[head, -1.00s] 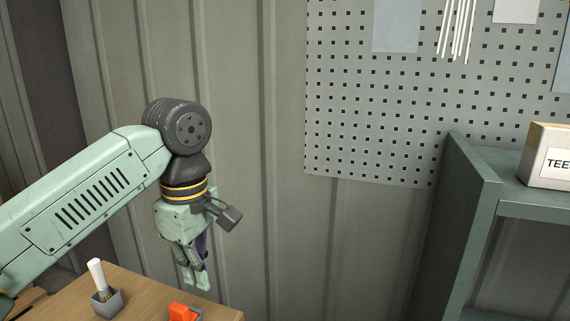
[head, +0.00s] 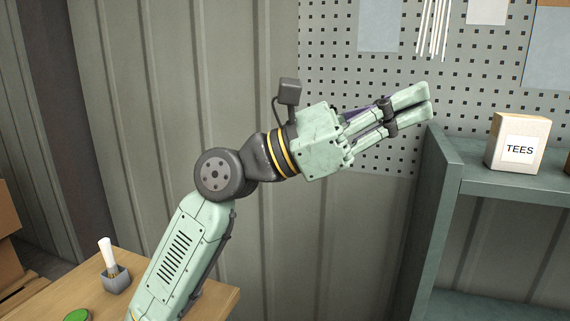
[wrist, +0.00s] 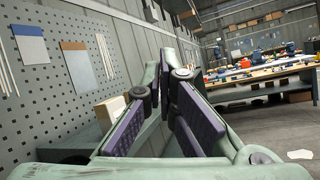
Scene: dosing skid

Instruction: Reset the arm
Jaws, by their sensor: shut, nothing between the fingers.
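My gripper (head: 428,99) is raised in the head view, with its fingers pointing right and slightly up in front of the pegboard. Its two fingers lie close together and hold nothing.
A shelf unit (head: 500,183) stands at the right, with a box marked TEES (head: 517,142) on it. The pegboard (head: 345,75) is on the wall behind. A wooden table (head: 75,293) at lower left holds a brush in a grey cup (head: 117,280) and a green round thing (head: 78,315).

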